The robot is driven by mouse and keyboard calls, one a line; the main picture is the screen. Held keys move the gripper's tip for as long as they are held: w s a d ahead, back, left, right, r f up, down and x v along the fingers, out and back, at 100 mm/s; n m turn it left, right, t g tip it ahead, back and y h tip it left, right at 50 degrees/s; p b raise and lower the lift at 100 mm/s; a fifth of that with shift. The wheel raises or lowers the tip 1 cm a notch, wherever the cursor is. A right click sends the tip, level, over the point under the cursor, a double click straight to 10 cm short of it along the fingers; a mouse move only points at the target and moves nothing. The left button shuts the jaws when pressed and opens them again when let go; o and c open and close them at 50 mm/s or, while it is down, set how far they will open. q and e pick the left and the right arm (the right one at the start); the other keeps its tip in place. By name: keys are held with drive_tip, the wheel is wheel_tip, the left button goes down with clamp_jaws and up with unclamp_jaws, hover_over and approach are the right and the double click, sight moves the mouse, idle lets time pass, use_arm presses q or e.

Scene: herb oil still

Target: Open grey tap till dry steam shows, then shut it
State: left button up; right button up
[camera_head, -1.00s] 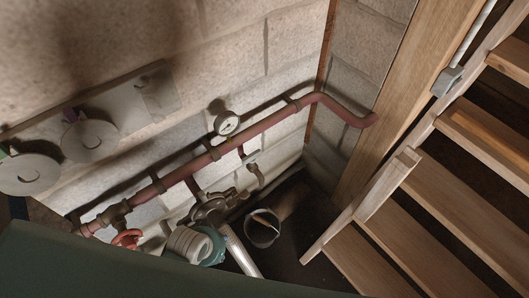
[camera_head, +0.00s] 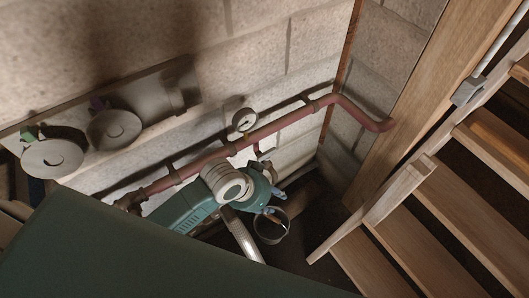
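A red-brown pipe (camera_head: 288,121) runs along the block wall, with a round white gauge (camera_head: 244,120) above it. A small grey tap (camera_head: 263,154) hangs on a short branch below the pipe; its lever position is too small to tell. My teal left arm reaches in from the lower left. My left gripper (camera_head: 277,193) is near the branch's lower end, above a dark bucket (camera_head: 271,228). Its fingers are small and partly hidden by its own wrist, so I cannot tell open from shut or any contact. No steam shows. My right gripper is out of view.
Wooden stairs (camera_head: 446,203) fill the right side. A wall panel (camera_head: 150,90) with grey discs (camera_head: 114,130) hangs at the left. A silver hose (camera_head: 241,238) runs down beside the bucket. Dark floor (camera_head: 305,213) is clear between bucket and stairs.

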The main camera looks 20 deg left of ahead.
use_arm(q)
drive_tip(key=w+a+r+m, duration=0.1)
drive_tip(key=w+r+m, duration=0.15)
drive_tip(key=w, duration=0.35)
drive_tip(key=n+g, duration=0.1)
approach(265, 154)
drive_tip(key=shift+y, duration=0.4)
drive_tip(key=x, duration=0.6)
drive_tip(key=p+x, duration=0.1)
drive_tip(key=x, duration=0.2)
drive_tip(key=shift+d+r, duration=0.15)
drive_tip(key=shift+d, duration=0.25)
clamp_jaws()
